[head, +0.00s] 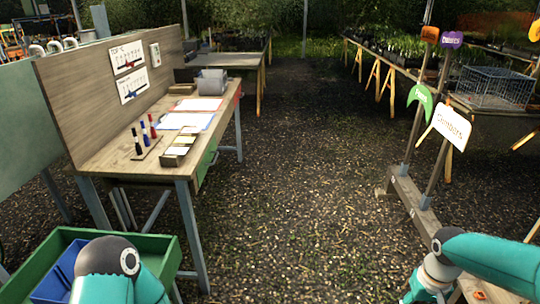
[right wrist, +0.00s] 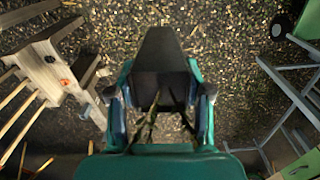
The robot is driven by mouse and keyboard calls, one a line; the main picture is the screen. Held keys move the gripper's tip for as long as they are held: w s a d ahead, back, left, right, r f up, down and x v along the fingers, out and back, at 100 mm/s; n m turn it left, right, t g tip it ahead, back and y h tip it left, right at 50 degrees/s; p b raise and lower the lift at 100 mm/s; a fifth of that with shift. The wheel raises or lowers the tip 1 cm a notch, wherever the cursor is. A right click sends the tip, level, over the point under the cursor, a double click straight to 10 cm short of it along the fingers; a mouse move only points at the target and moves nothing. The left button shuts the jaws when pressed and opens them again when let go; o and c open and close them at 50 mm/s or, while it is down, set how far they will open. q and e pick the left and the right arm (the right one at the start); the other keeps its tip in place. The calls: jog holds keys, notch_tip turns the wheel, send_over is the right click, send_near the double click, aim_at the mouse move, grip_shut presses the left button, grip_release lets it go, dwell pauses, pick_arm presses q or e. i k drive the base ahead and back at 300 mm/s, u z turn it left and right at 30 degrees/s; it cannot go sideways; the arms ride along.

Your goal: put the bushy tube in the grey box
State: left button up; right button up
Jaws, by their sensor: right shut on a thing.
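In the right wrist view my right gripper (right wrist: 160,112) is shut on a dark, tapered plant tube (right wrist: 158,62). Thin green-brown stems show between the fingers. Most foliage is out of sight, so I cannot tell how bushy the plant is. In the head view my right arm comes in at the lower right, and the held tube does not show there. My left arm shows at the lower left, but its gripper is out of view. I cannot identify the grey box for certain; a grey holder (head: 211,82) stands at the workbench's far end.
A wooden workbench (head: 112,162) with papers and several small bottles stands at left. A green crate (head: 158,246) with a blue bin (head: 55,284) inside is at the lower left. A signpost on a timber base (head: 405,196) stands at right. The gravel between is clear.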

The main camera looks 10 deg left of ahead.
aim_at(212, 93)
jog(key=z, duration=0.2)
jog(key=i, duration=7.7)
jog(key=z, duration=0.05)
